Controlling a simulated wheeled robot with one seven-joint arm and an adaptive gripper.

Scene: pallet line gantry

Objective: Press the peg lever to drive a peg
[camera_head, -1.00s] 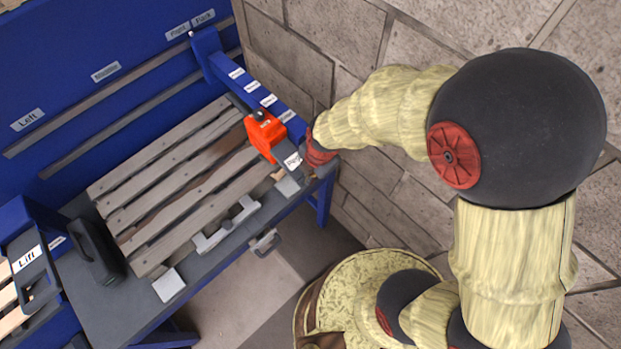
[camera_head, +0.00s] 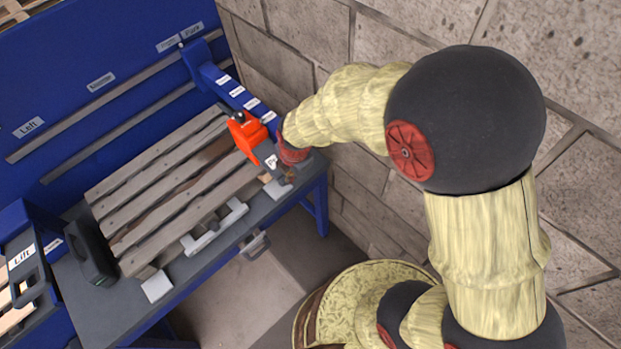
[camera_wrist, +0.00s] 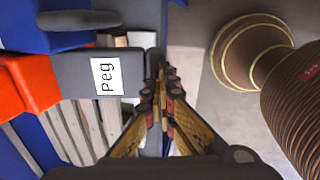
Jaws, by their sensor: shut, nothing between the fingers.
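The peg lever is a dark grey bar with a white "Peg" label (camera_head: 271,161), sticking out from an orange-red housing (camera_head: 247,138) at the right end of the bench. In the wrist view the lever (camera_wrist: 72,72) runs from the orange housing (camera_wrist: 30,82) toward my fingers, its label plainly readable. My gripper (camera_wrist: 166,78) is shut and empty, with its fingertips close beside the lever's free end. I cannot tell whether they touch it. In the head view my gripper (camera_head: 284,178) is partly hidden by its own wrist, right at the lever's end.
A wooden slatted pallet (camera_head: 150,205) lies on the dark bench (camera_head: 95,310) left of the housing. A blue beam (camera_head: 235,92) with several labels runs behind the housing. A "Lift" lever (camera_head: 25,265) stands at the far left. A stone wall (camera_head: 290,65) rises at the right.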

